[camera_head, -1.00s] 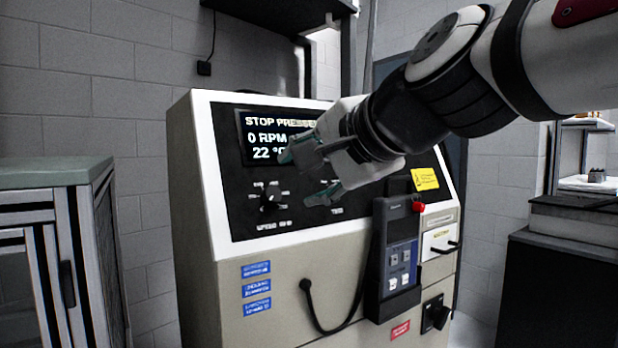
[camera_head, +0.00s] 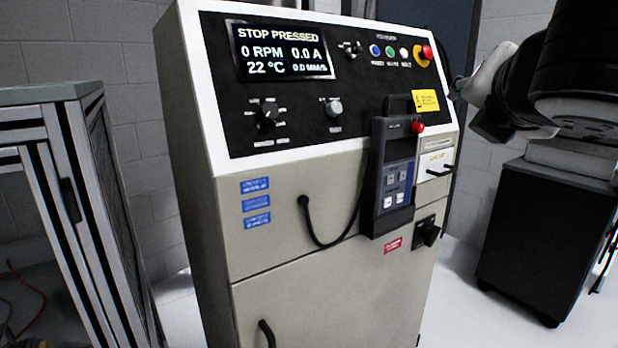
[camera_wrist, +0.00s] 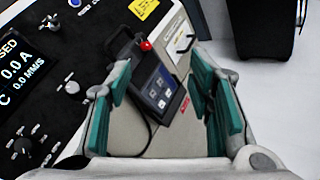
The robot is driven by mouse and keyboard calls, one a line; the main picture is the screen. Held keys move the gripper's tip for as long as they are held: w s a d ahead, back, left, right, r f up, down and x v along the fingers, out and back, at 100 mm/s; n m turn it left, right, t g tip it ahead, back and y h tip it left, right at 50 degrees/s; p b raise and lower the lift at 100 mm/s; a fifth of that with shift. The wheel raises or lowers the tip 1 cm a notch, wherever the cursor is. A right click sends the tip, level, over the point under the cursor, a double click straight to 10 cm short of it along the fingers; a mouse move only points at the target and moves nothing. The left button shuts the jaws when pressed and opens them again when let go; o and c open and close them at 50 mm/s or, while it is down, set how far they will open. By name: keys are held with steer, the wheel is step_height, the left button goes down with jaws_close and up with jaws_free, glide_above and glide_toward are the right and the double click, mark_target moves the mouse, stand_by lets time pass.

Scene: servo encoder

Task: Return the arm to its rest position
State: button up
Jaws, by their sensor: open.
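My arm (camera_head: 575,70) shows at the upper right of the head view, folded to the right of the control cabinet (camera_head: 300,270). My gripper is mostly hidden there behind my own arm links. In the wrist view my gripper (camera_wrist: 162,85) is open, its teal-padded fingers wide apart with nothing between them. Beyond the fingers, the wrist view shows the hand-held pendant (camera_wrist: 152,85) on the cabinet front, tilted in the picture. No contact with it is visible. The cabinet's screen (camera_head: 283,50) reads STOP PRESSED, 0 RPM, 0.0 A and 22 °C.
A red emergency button (camera_head: 426,53) stands out at the panel's upper right. The pendant (camera_head: 393,170) hangs on the front with a looping cable. A dark cabinet (camera_head: 540,240) stands below my arm at right. A metal-framed enclosure (camera_head: 60,150) stands at left. White floor shows between the cabinets.

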steer(key=s+d+f+m+g+h, duration=0.1)
steer(key=s+d+f+m+g, duration=0.25)
steer(key=s+f+m, duration=0.45)
steer(key=s+d+f+m+g, duration=0.2)
steer(key=s+f+m+g, duration=0.3)
steer(key=f+m, duration=0.4)
steer(key=s+a+f+m+g+y, duration=0.3)
steer(key=s+a+f+m, duration=0.15)
steer(key=s, duration=0.25)
steer(key=s+a+f+m+g+y, duration=0.2)
steer(key=s+a+f+m+g, duration=0.1)
steer(key=s+a+f+m, duration=0.25)
step_height(320, 180, up, 20)
steer(key=d+t+p, duration=0.1)
steer(key=t+p, duration=0.2)
steer(key=p, duration=1.4)
steer(key=shift+s+d+r+t+p, duration=0.2)
steer(key=shift+s+d+t+p, duration=0.1)
steer(key=shift+s+t+p, duration=0.1)
steer(key=shift+c, duration=0.2)
